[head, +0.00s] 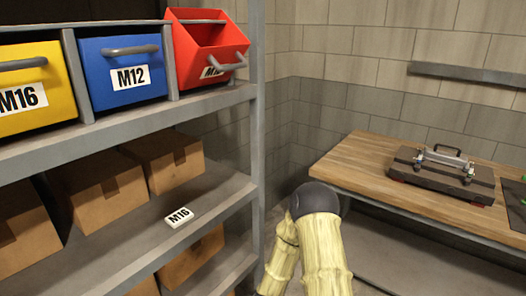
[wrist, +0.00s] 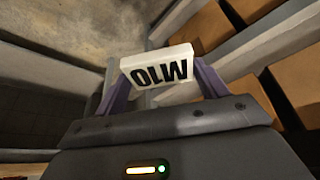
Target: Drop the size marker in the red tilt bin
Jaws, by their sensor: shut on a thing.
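The red tilt bin (head: 202,42) is at the right end of the top shelf row in the head view. It is tipped forward, with its open top showing; the bar handle partly hides its label. In the wrist view my gripper (wrist: 155,76) is shut on a white size marker (wrist: 158,66). The marker reads M10, upside down in that view. Another white size marker (head: 179,217), reading M16, lies flat on the shelf below the bins. My gripper does not show in the head view, so its distance from the red bin cannot be told.
A blue M12 bin (head: 112,56) and a yellow M16 bin (head: 30,90) stand left of the red one, both closed. Cardboard boxes (head: 102,188) fill the lower shelves. A wooden bench (head: 350,160) with a dark case (head: 440,175) stands at right.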

